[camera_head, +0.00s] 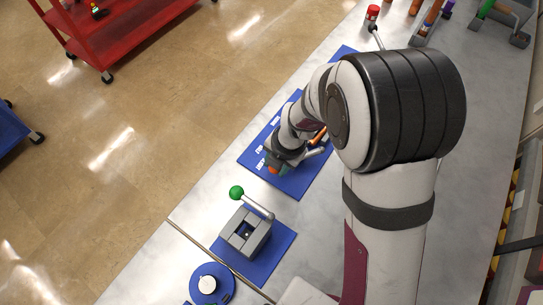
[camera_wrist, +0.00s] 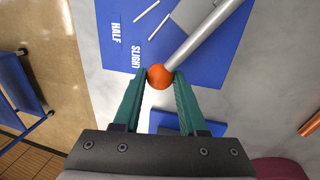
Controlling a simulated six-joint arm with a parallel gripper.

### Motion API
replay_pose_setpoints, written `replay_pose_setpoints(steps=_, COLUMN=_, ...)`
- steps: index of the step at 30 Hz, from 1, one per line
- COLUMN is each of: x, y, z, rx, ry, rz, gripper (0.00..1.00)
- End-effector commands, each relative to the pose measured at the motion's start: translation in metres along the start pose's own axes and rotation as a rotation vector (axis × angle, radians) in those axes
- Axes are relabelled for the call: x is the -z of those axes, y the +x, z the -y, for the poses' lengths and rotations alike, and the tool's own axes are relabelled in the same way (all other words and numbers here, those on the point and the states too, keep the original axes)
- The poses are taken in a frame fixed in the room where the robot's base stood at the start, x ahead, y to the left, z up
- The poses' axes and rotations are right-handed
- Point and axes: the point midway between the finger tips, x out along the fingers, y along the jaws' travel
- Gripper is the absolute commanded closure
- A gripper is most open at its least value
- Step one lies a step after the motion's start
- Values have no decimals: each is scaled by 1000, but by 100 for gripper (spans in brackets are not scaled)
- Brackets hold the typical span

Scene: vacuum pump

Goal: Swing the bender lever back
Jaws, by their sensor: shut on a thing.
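The bender lever is a silver rod (camera_wrist: 205,35) that ends in an orange ball knob (camera_wrist: 159,76). My gripper (camera_wrist: 159,78) has its two teal fingers shut on the knob, one on each side. The rod runs up and to the right in the wrist view, above a blue mat (camera_wrist: 118,55) with white lettering that includes "HALF". In the head view the orange knob (camera_head: 273,170) shows small at my gripper (camera_head: 276,166), over the near part of the same mat (camera_head: 293,187). My arm hides most of the bender there.
A grey block device (camera_head: 244,232) with a green-knobbed lever (camera_head: 236,192) stands on another blue mat near my gripper. A red-knobbed lever (camera_head: 373,11) and other tools stand farther back. A red cart (camera_head: 120,28) and a blue cart (camera_head: 14,138) stand on the floor.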

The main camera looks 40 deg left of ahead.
Motion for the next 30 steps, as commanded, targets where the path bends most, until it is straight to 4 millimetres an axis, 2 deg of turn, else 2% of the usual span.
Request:
replay_pose_setpoints(steps=20, x=1, y=-1, z=8, rx=0, ry=-58, rz=-10, gripper=100)
replay_pose_setpoints(steps=21, x=1, y=-1, z=8, rx=0, ry=-58, rz=-10, gripper=55)
replay_pose_setpoints(steps=25, x=1, y=-1, z=8, rx=0, ry=-58, rz=-10, gripper=32)
replay_pose_setpoints(steps=26, x=2, y=-1, z=8, rx=0, ry=-58, rz=-10, gripper=29)
replay_pose_setpoints(steps=30, x=2, y=-1, z=8, rx=0, ry=-57, rz=-10, gripper=29)
